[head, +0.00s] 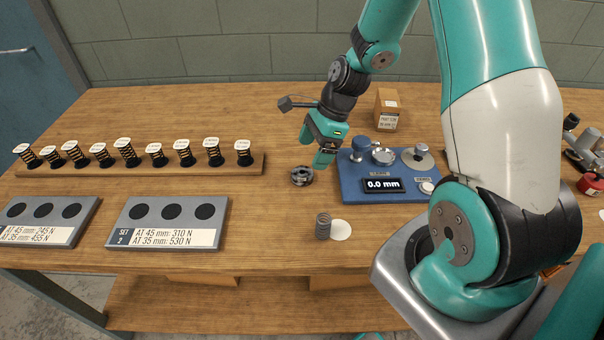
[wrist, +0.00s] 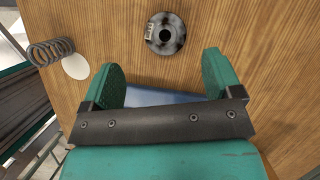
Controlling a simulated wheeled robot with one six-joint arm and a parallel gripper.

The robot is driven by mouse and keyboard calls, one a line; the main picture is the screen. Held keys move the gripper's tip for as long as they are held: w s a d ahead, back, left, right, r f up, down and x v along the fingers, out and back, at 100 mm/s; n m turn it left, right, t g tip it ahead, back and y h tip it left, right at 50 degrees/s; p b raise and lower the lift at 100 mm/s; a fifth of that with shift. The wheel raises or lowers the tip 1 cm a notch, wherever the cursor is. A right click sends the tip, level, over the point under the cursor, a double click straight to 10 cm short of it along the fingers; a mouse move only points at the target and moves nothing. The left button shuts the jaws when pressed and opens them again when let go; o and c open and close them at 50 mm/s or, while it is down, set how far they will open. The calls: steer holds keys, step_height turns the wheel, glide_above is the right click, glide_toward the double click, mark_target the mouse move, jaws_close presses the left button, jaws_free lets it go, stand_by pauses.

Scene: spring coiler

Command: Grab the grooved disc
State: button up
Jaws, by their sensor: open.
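The disc (head: 301,176), dark grey and round with a central hole, lies on the wooden bench left of the blue gauge. In the wrist view the disc (wrist: 165,33) shows from above, with a small pale label on its left side; its grooves are too small to make out. My gripper (head: 323,160) is above the bench, just right of the disc. In the wrist view my gripper (wrist: 160,70) has its green fingers apart with nothing between them, and the disc lies beyond the fingertips.
The blue gauge (head: 372,192) reads 0.0 mm and stands close on the right. A rack (head: 70,169) of several springs is at left. A box (head: 386,109) stands behind.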

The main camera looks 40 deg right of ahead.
mark_target(304, 169)
steer(key=shift+w+d+p+x, duration=0.15)
steer(key=shift+p+x, duration=0.2)
steer(key=shift+x, duration=1.4)
steer(key=shift+w+d+p+x, duration=0.1)
steer(key=shift+p+x, duration=0.2)
steer(key=shift+x, duration=1.5)
steer(key=c, duration=1.2)
